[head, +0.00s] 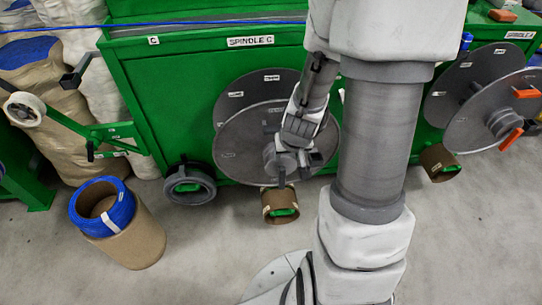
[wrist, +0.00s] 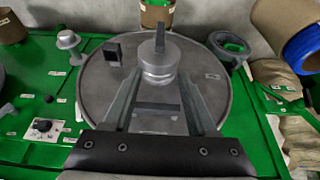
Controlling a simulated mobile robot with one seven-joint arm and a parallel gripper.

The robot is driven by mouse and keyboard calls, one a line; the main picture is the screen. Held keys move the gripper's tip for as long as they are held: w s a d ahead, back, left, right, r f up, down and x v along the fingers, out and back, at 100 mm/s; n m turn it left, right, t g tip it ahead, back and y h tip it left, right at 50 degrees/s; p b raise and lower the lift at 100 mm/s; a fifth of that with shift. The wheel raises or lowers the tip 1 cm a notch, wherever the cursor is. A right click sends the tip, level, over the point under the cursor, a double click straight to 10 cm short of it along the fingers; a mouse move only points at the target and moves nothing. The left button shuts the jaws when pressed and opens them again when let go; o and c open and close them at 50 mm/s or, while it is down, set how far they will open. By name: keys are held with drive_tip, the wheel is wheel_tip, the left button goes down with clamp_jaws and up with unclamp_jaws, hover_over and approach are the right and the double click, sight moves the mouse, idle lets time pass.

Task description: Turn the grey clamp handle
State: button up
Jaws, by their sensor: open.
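The grey clamp handle (wrist: 160,39) is an upright bar on the round hub at the middle of a grey spindle disc (wrist: 97,88) in the wrist view. The disc also shows in the head view (head: 235,150), on the front of the green cabinet. My gripper (wrist: 158,82) is open, its two fingers spread on either side of the hub's near part. Nothing is held between them. I cannot tell whether the fingers touch the hub. In the head view my gripper (head: 291,158) is in front of the disc and hides part of the hub and handle.
The green cabinet (head: 165,90) carries a second spindle disc (head: 480,125) with orange handles at right. A cardboard core (head: 280,215) is below the near disc, and a grey ring (head: 188,187) is left of it. A blue-topped roll (head: 130,240) stands on the floor at left.

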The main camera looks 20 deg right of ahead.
sight(283, 170)
drive_tip(key=b+x, duration=0.5)
drive_tip(key=x, duration=1.2)
drive_tip(key=shift+d+b, duration=0.1)
drive_tip(key=shift+b, duration=0.3)
clamp_jaws()
idle(0.6)
